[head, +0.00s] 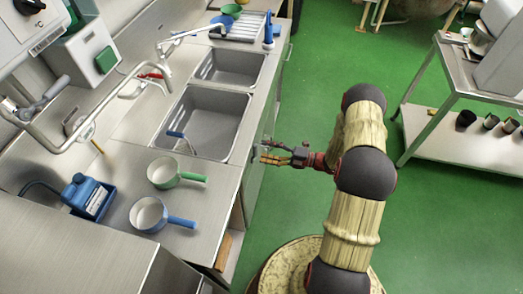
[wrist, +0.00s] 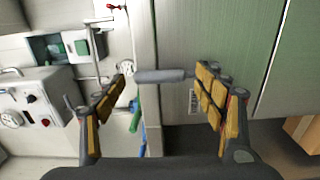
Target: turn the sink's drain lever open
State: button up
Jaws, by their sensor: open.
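In the wrist view a grey bar-shaped handle (wrist: 163,76), which looks like the drain lever, lies level across the picture at the cabinet front. It sits between the two fingers of my gripper (wrist: 162,88), with a gap on each side. My gripper is open and holds nothing. In the head view my gripper (head: 272,154) is at the counter's front edge, right of the near sink basin (head: 208,118). The lever cannot be made out clearly in the head view. Whether its far end touches a finger is hard to tell.
A green saucepan (head: 162,172) and a blue saucepan (head: 148,214) stand on the counter. A blue-handled fitting (head: 176,135) is at the near basin. A steel cart (head: 440,95) stands right; green floor (head: 300,110) is clear between.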

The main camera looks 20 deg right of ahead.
jog(key=v, duration=1)
